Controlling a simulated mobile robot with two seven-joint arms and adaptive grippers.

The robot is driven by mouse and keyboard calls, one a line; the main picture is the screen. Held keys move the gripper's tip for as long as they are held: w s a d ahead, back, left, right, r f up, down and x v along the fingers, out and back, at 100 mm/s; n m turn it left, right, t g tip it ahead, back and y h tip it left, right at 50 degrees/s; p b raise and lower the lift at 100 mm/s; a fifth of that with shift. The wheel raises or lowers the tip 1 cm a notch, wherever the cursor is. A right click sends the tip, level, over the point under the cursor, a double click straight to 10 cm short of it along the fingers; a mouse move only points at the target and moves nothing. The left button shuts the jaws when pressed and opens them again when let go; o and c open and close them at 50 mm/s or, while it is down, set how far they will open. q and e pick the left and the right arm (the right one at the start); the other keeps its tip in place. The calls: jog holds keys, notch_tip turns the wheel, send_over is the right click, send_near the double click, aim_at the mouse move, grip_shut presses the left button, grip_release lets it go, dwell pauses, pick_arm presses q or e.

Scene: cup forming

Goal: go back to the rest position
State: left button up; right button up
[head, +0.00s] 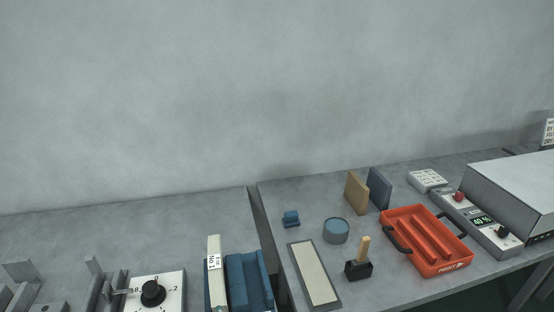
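Neither of my grippers shows in the head view, so whether they hold anything is hidden. The view takes in two grey worktops with a gap between them. On the right worktop (385,262) an orange-red tray (390,222) with dark handles lies to the right of a black block with a wooden handle (359,270). A round blue-topped tin (336,231) stands left of the tray.
A white dial box (171,293), grey metal fixtures (93,285) and blue binder-like pieces (247,280) line the left worktop's front. A pale flat pad (314,274) lies by the gap. A grey machine (515,185) stands far right. The left worktop's back is clear.

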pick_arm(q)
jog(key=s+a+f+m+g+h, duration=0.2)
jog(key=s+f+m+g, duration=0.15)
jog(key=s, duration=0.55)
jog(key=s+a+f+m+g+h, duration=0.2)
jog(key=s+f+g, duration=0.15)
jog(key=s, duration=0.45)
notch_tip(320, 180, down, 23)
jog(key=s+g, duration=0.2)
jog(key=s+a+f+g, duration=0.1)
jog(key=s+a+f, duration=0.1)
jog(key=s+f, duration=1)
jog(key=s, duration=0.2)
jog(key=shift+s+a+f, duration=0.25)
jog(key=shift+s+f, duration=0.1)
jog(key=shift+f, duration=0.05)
